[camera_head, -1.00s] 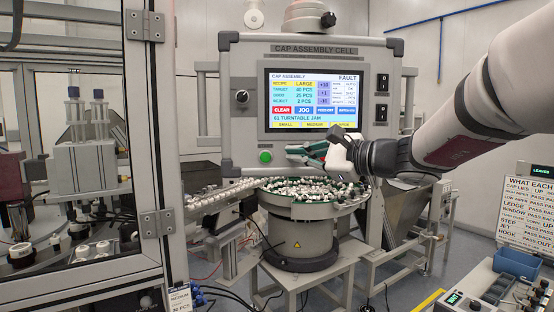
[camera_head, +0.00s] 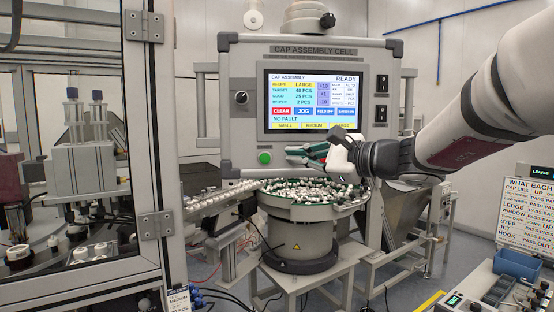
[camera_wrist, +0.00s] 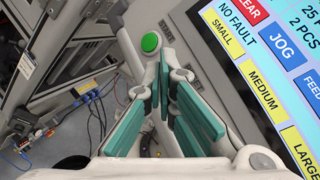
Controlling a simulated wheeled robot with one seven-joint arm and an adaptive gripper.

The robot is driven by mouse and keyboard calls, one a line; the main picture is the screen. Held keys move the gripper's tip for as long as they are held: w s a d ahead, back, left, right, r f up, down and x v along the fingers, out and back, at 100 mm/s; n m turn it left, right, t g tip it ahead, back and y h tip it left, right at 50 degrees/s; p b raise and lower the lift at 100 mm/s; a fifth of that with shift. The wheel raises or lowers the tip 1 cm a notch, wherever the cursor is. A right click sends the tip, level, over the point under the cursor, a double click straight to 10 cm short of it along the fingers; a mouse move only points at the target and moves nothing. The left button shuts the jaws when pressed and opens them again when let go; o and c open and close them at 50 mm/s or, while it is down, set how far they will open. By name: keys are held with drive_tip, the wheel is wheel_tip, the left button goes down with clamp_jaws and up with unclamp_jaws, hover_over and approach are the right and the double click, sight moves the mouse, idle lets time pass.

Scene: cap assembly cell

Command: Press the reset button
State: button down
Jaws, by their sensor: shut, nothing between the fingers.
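The control panel (camera_head: 240,75) stands at the centre, and its screen (camera_head: 313,100) reads READY and NO FAULT. A round green button (camera_head: 264,157) sits on its lower left. It also shows in the wrist view (camera_wrist: 150,42), just beyond my fingertips. I cannot make out a button marked reset; part of the panel's lower row is hidden behind my gripper. My gripper (camera_head: 290,153), with teal finger pads, is shut and empty in front of the panel's lower edge, right of the green button. The wrist view shows the fingertips (camera_wrist: 165,60) close together; contact with the panel cannot be told.
A bowl feeder (camera_head: 300,235) full of white caps stands below the panel. A framed machine guard (camera_head: 150,130) is on the left. A blue bin (camera_head: 517,264) is at lower right.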

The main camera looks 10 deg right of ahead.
drive_tip(key=shift+s, duration=0.15)
drive_tip(key=s, duration=0.4)
drive_tip(key=s+a+p, duration=0.1)
drive_tip(key=shift+s, duration=0.4)
idle(0.6)
drive_tip(key=s+a+f+n+g+h, duration=0.1)
drive_tip(key=s+a+f+n+g, duration=0.35)
drive_tip(key=s, duration=0.25)
drive_tip(key=s+a+f+n+g+h, duration=0.1)
drive_tip(key=s+a+f+n+g, duration=0.2)
drive_tip(key=s+a+f+n, duration=0.25)
drive_tip(key=s+d+f+n+h, duration=0.8)
drive_tip(key=s+d, duration=0.2)
drive_tip(key=s, duration=0.2)
drive_tip(key=shift+s+d+n+g, duration=0.2)
drive_tip(key=shift+s+n+g, duration=0.15)
drive_tip(key=shift+n, duration=0.05)
